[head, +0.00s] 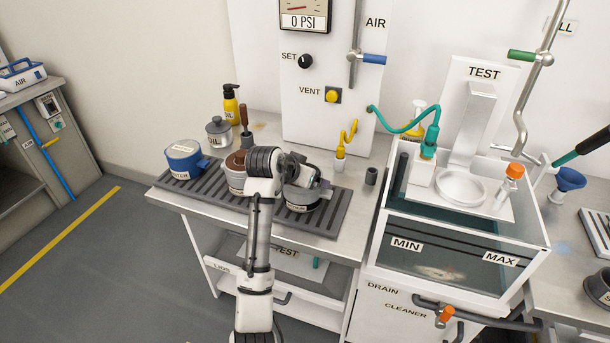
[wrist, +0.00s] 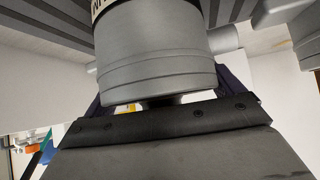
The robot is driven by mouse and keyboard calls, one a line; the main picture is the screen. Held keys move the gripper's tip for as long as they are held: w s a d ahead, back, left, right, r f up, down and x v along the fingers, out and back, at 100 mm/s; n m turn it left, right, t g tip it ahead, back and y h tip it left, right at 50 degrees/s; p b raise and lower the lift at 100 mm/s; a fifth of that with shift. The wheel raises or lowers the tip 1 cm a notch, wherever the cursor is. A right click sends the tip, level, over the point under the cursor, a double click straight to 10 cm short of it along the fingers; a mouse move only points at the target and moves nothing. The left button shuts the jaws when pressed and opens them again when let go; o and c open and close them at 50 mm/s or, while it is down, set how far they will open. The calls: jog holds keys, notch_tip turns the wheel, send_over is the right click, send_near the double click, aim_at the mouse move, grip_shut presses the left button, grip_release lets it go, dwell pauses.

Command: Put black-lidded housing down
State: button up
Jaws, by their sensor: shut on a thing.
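The black-lidded housing (head: 301,206), a grey round body with a pale label band, is at the right part of the ribbed rack (head: 336,212) in the head view. My gripper (head: 308,184) is shut on it and partly covers its top. In the wrist view the housing (wrist: 158,55) fills the upper middle as a grey cylinder with a label edge at the top. Its lid is mostly hidden. I cannot tell whether its base touches the rack.
A blue housing (head: 184,160) and a brown-topped housing (head: 236,178), partly behind my arm, stand left on the rack. An oil can (head: 219,133) and yellow bottle (head: 232,104) stand behind. A small dark cylinder (head: 371,176) and the water tank (head: 455,235) are to the right.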

jog(key=o, duration=1.1)
jog(key=shift+o, duration=0.2)
jog(key=shift+r, duration=0.15)
jog(key=b+v, duration=0.1)
jog(key=v, duration=1.1)
jog(key=shift+b, duration=0.4)
